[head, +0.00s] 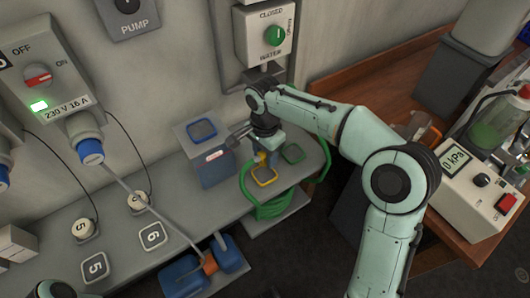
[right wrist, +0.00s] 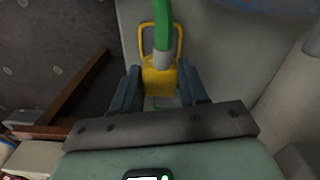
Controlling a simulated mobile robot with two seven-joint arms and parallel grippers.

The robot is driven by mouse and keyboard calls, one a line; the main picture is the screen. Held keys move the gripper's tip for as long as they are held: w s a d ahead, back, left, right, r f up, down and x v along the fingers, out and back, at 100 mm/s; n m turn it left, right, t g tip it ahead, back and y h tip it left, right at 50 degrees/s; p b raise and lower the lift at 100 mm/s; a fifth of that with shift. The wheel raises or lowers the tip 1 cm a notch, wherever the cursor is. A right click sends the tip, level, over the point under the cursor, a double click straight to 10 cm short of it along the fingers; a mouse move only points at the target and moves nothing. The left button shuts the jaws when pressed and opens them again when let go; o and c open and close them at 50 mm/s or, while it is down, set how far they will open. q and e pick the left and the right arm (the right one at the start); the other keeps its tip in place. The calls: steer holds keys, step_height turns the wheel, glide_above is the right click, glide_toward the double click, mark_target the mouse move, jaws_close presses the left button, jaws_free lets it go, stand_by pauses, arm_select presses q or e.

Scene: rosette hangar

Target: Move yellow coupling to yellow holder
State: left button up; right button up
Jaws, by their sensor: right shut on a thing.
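My right gripper (head: 262,158) reaches in from the right and points down at the shelf. Its blue fingers also show in the right wrist view (right wrist: 158,88), shut on the yellow coupling (right wrist: 159,77). A green hose joins the coupling at a grey collar. In the head view the coupling (head: 263,157) is a small yellow patch, mostly hidden by the gripper. The yellow holder (head: 265,183) is a square yellow outline on the shelf, just in front of the gripper. A yellow frame shows beyond the coupling in the wrist view. I cannot tell whether the coupling touches the shelf.
A blue-grey box (head: 205,165) with a blue-outlined top stands left. A coiled green hose (head: 265,208) hangs at the shelf front. A grey cable (head: 150,203) crosses the shelf (head: 195,205) at left. The wall stands behind.

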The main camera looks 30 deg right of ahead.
mark_target(264, 174)
step_height(264, 174, down, 4)
steer(key=shift+r+b, duration=0.25)
steer(key=shift+b, duration=0.95)
steer(key=shift+f+b, duration=0.7)
steer(key=shift+f, duration=0.15)
steer(key=shift+a, duration=0.15)
stand_by(0.5)
steer(key=shift+f+b, duration=0.3)
steer(key=shift+f, duration=0.15)
stand_by(0.4)
steer(key=o, duration=1.2)
steer(key=shift+o, duration=0.2)
